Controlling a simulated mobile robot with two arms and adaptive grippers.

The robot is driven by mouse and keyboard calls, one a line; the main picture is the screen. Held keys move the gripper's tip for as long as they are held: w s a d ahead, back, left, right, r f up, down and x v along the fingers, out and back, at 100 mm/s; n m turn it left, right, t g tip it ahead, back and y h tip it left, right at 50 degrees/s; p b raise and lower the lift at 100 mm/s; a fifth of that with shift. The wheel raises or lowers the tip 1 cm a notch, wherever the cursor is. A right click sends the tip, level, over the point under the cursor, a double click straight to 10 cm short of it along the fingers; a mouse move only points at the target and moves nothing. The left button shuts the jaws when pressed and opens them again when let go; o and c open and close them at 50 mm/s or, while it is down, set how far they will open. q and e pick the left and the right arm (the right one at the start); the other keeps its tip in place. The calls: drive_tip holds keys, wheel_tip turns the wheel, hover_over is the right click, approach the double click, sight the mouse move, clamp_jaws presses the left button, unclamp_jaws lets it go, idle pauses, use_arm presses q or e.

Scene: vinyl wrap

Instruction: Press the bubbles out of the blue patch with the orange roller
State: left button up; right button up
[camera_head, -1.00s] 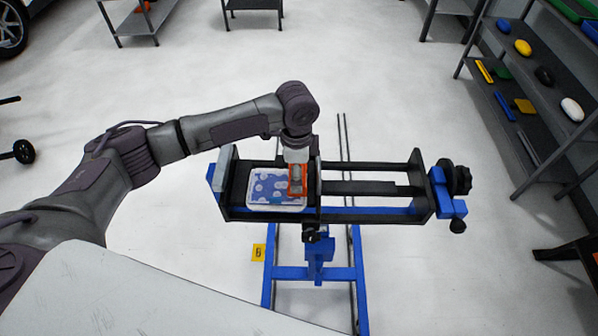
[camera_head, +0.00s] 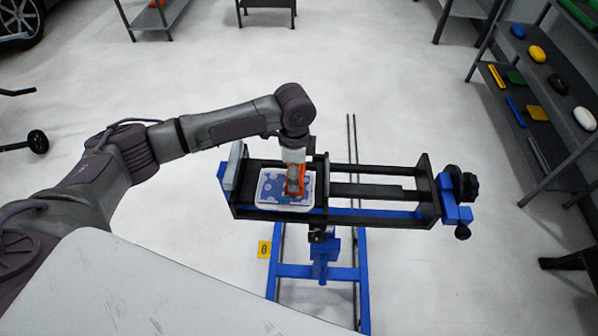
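The blue patch (camera_head: 271,190) lies on a white-rimmed panel (camera_head: 285,208) in the left part of the black clamp frame (camera_head: 375,214). Pale round bubbles show on the patch, and fewer are visible on its left part. My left gripper (camera_head: 294,180) points down over the right part of the patch. The orange roller (camera_head: 302,187) is at its fingertips, low over or touching the patch; I cannot tell which. The gripper and roller hide part of the patch. The fingers are too small to see clearly. My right gripper is not in view.
The clamp frame stands on a blue stand (camera_head: 320,272) with a black knob (camera_head: 467,186) at its right end. A grey shelf (camera_head: 548,95) with coloured tools stands at the right. A yellow marker (camera_head: 264,249) is left of the stand.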

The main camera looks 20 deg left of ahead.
use_arm(q)
drive_tip(key=shift+s+a+p, duration=0.2)
drive_tip(key=shift+a+p, duration=0.1)
drive_tip(key=shift+a, duration=0.4)
drive_tip(key=shift+w, duration=0.1)
drive_tip(key=shift+a, duration=0.3)
drive_tip(key=shift+s+a+p, duration=0.3)
drive_tip(key=shift+a+p, duration=0.3)
drive_tip(key=shift+a, duration=0.25)
